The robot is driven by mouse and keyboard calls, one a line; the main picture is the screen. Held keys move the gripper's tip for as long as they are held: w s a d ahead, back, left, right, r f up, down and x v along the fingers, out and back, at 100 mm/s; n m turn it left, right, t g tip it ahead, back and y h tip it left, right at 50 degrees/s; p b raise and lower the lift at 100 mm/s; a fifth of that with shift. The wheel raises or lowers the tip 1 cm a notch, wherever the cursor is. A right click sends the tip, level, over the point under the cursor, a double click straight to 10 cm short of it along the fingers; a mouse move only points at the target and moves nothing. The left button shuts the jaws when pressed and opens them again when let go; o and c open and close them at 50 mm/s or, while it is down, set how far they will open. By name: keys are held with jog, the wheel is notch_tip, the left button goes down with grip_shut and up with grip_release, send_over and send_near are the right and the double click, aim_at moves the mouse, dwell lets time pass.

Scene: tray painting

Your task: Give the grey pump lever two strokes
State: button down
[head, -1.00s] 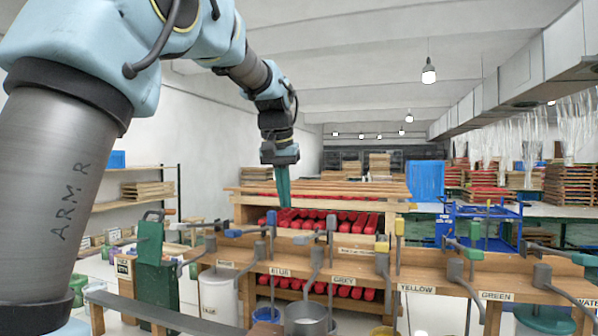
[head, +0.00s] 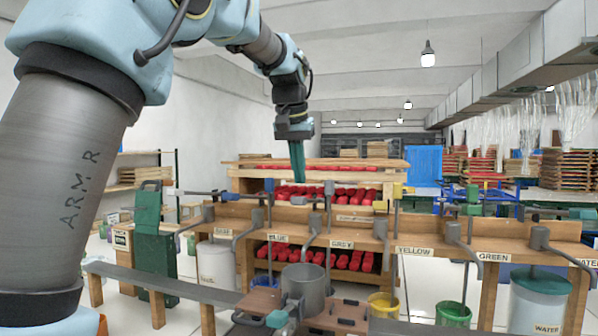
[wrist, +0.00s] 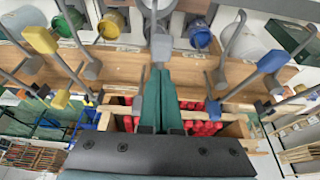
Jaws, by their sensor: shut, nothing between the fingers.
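The pump's dark spout curves down over a grey pot (head: 303,283). My gripper (head: 298,182) points down with its teal fingers shut and empty. In the wrist view the shut fingers (wrist: 158,75) point towards the grey spout (wrist: 161,46).
The blue lever (head: 230,196) stands to the left, the yellow lever (head: 380,205) and green lever (head: 451,212) to the right, all close by. A wooden rack (head: 250,183) with red items stands behind. A reddish-brown tray (head: 343,315) is at the front.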

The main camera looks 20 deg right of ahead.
jog(key=shift+f+b, duration=3.5)
jog(key=shift+f, duration=1.85)
notch_tip(320, 180, up, 11)
jog(key=p, duration=1)
jog(key=shift+f, duration=0.1)
jog(key=shift+f, duration=0.1)
jog(key=shift+f+b, duration=3.5)
jog(key=shift+f, duration=1.85)
notch_tip(320, 180, up, 11)
jog(key=p, duration=1)
